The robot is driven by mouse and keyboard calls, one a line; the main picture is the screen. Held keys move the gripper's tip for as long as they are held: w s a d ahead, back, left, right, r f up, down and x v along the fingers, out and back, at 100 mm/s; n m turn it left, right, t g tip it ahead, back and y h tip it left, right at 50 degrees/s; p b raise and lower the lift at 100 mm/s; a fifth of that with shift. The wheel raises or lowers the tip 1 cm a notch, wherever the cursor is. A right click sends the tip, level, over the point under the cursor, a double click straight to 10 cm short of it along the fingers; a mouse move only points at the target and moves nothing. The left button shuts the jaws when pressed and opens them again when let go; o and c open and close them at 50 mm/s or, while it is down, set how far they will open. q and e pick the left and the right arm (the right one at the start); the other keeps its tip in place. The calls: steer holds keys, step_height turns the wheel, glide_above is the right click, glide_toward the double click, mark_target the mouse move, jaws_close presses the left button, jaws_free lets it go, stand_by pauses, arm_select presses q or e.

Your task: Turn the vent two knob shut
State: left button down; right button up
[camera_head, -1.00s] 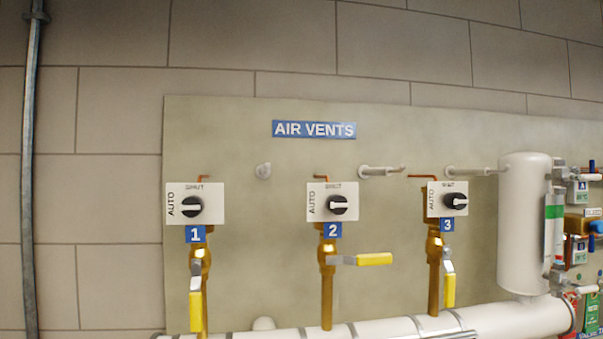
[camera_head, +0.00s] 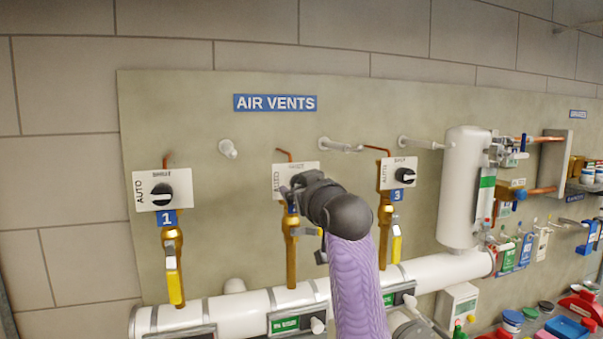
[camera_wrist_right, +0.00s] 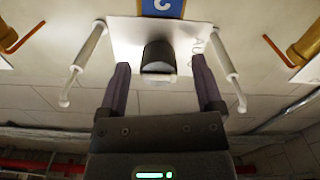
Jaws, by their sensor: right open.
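The vent two plate (camera_head: 284,172) is white, with AUTO lettering, on the panel in the head view. My right gripper (camera_head: 293,190) is in front of it and hides its knob there. In the right wrist view, which shows the plate upside down, the black vent two knob (camera_wrist_right: 158,55) lies between the two open fingers of my right gripper (camera_wrist_right: 160,66). Gaps show on both sides, and the fingers do not appear to touch it. The blue label with the 2 (camera_wrist_right: 163,7) is at the top edge. My left gripper is out of view.
The vent one knob (camera_head: 160,196) and vent three knob (camera_head: 404,175) stand to either side. Small white pipes (camera_wrist_right: 90,55) flank the plate. A white main pipe (camera_head: 235,311) runs below, with a white tank (camera_head: 466,190) at the right.

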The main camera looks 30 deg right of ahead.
steer(key=shift+w+d+f, duration=0.1)
steer(key=shift+w+d, duration=0.15)
steer(key=shift+w, duration=0.2)
steer(key=shift+s+a, duration=0.1)
steer(key=shift+a, duration=0.05)
steer(key=c, duration=0.4)
jaws_close()
